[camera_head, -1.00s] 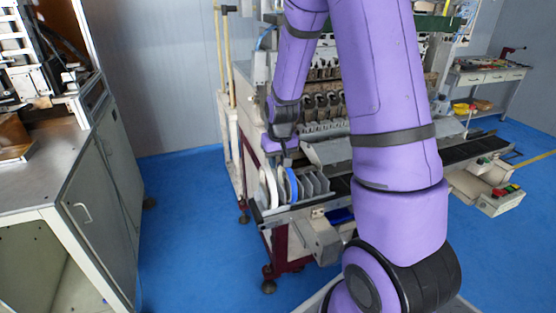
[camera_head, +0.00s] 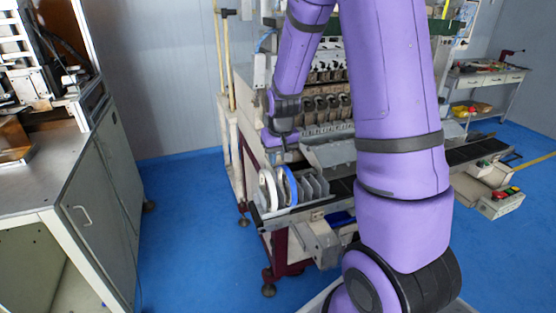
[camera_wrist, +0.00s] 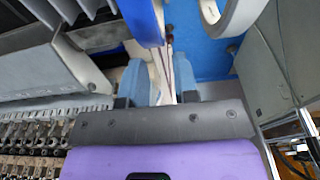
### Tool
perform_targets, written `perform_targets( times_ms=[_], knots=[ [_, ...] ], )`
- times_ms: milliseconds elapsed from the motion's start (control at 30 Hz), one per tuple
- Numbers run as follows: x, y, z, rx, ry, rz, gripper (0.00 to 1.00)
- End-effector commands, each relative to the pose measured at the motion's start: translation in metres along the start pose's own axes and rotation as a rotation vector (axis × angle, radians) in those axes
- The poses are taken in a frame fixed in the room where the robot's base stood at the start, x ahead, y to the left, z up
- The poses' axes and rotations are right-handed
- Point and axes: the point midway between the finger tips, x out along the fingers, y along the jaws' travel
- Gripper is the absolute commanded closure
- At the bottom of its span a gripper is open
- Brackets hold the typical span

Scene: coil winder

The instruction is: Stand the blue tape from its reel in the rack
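The blue tape (camera_head: 291,185) is a ring standing upright at the left end of the grey slotted rack (camera_head: 315,188). It is between a white roll (camera_head: 268,189) and the grey dividers; its lower edge is hard to make out. In the wrist view the blue tape (camera_wrist: 141,18) is ahead of the fingertips, with the rack's dividers (camera_wrist: 68,10) to its left. My gripper (camera_wrist: 160,68) appears open, with a gap between its fingers and the tape beyond them. In the head view my gripper (camera_head: 284,150) is just above the tape, its fingers small and dark.
The coil winder (camera_head: 325,110) stands right behind the rack, with a row of metal parts close to my wrist. The white roll shows right of the tape in the wrist view (camera_wrist: 226,20). A grey cabinet (camera_head: 95,200) is at left; blue floor (camera_head: 190,210) between is clear.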

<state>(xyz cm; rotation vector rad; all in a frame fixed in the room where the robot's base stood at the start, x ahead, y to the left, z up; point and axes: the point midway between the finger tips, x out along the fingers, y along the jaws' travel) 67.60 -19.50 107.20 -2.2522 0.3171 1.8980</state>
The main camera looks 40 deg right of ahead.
Motion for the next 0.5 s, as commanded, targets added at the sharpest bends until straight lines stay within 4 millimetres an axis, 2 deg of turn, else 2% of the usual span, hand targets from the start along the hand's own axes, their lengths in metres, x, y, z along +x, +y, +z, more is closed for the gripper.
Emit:
perform_targets(
  times_ms=[500],
  knots=[
    [-0.027, 0.0, -0.001, 0.0, 0.002, 0.0, 0.72]
  ],
)
